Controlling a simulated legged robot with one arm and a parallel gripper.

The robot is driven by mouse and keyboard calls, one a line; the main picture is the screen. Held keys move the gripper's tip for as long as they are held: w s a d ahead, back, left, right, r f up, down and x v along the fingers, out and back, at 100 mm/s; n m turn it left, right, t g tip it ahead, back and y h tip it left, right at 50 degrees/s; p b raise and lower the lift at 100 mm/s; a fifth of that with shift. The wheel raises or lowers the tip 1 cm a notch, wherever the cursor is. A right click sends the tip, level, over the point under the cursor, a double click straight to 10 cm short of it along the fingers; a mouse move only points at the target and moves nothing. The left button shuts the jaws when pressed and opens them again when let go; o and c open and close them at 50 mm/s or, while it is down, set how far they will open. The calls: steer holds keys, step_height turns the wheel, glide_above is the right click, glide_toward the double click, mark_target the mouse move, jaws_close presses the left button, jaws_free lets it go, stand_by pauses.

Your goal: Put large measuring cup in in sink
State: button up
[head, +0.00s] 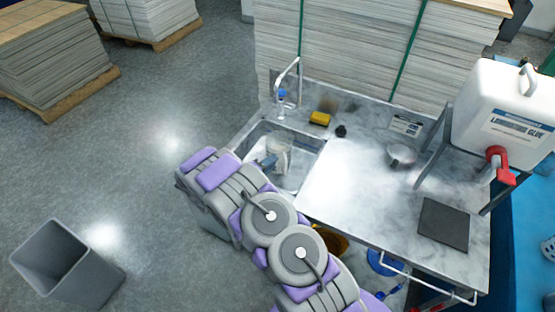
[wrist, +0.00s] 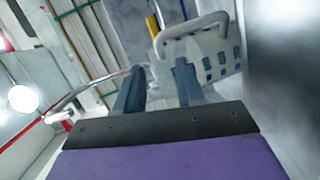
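The large measuring cup (head: 280,148), clear with a handle, is within the sink basin in the head view. In the wrist view the cup (wrist: 215,55) shows blue markings and a pale curved handle just beyond my fingertips. The sink (head: 307,143) is a metal basin set in the left end of the counter. My gripper (head: 268,162) is over the basin, beside the cup. In the wrist view my gripper (wrist: 160,85) has its two blue fingers apart, with nothing clearly held between them. My arm hides the sink's near left part.
A yellow sponge (head: 320,118), a small metal cup (head: 401,155), a dark mat (head: 443,224) and a glue container (head: 505,110) are on the counter. The counter's middle is clear.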

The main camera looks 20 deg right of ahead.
steer(key=v, duration=0.8)
steer(key=shift+w+a+p, duration=0.1)
steer(key=shift+w+p, duration=0.15)
steer(key=shift+p, duration=0.05)
steer(key=s+d+r+m+g, duration=0.3)
steer(key=s+d+r+g, duration=0.25)
steer(key=r, duration=0.55)
steer(key=s+d+r+m+g+y, duration=0.1)
steer(key=s+d+r+g+y, duration=0.1)
steer(key=s+r, duration=0.45)
steer(key=s+d+r+m+g+y, duration=0.1)
steer(key=s+d+r+g+y, duration=0.2)
steer(key=s, duration=0.6)
steer(key=s+a+r+t+y, duration=0.1)
steer(key=s+a+r+y, duration=0.2)
steer(key=s+a, duration=0.5)
steer(key=s+a+r+n+t+y, duration=0.1)
steer(key=s+a+r+y, duration=0.2)
steer(key=s, duration=1)
steer(key=a+y, duration=0.3)
steer(key=a, duration=0.1)
steer(key=shift+s+a+n, duration=0.25)
steer(key=shift+a+n, duration=0.05)
steer(key=shift+a, duration=0.05)
steer(key=shift+f+b, duration=0.55)
steer(key=shift+b, duration=0.05)
